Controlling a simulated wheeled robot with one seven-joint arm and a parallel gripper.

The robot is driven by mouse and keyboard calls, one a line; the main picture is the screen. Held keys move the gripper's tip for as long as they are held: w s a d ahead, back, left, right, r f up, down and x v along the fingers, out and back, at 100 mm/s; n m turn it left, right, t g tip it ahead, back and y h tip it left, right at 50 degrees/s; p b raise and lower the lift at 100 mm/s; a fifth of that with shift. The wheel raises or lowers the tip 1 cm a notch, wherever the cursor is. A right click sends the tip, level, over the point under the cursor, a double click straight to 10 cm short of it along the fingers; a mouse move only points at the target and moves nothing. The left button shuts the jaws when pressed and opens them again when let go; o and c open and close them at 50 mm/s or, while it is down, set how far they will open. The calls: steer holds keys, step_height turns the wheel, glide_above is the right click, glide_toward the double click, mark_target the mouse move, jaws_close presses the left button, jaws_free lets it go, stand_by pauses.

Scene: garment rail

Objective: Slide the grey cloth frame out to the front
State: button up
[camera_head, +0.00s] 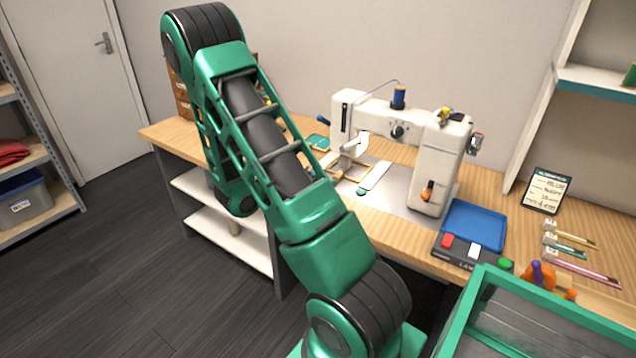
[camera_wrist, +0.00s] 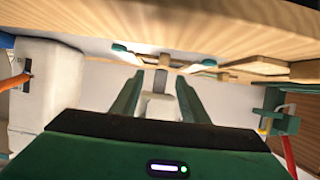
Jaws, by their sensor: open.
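In the head view a flat frame (camera_head: 345,172) with pale wooden edges lies under the needle end of the white sewing machine (camera_head: 437,165). Its cloth is too small and too covered to make out clearly. My arm hides part of the bench to its left. My gripper is hidden behind my own arm in the head view. In the wrist view, which looks upside down, my gripper (camera_wrist: 170,92) is open, its two green fingers apart and pointing at the machine's needle area. Pale wooden bars and green-tipped parts show just beyond the fingertips. Nothing is visibly held.
The wooden bench (camera_head: 515,245) carries a blue tray (camera_head: 474,226), a switch box (camera_head: 459,249), a small sign (camera_head: 546,190) and several pencils. A green-rimmed bin (camera_head: 540,308) is at the front right. A shelf rack (camera_head: 40,170) stands left; the floor between is clear.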

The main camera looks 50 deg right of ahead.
mark_target(335, 177)
steer(key=shift+w+f, duration=0.2)
steer(key=shift+w, duration=0.15)
steer(key=shift+d, duration=0.1)
steer(key=x, duration=1)
steer(key=shift+w+d+f, duration=0.1)
steer(key=shift+w+d, duration=0.05)
steer(key=shift+d, duration=0.15)
steer(key=shift+c, duration=0.6)
jaws_close()
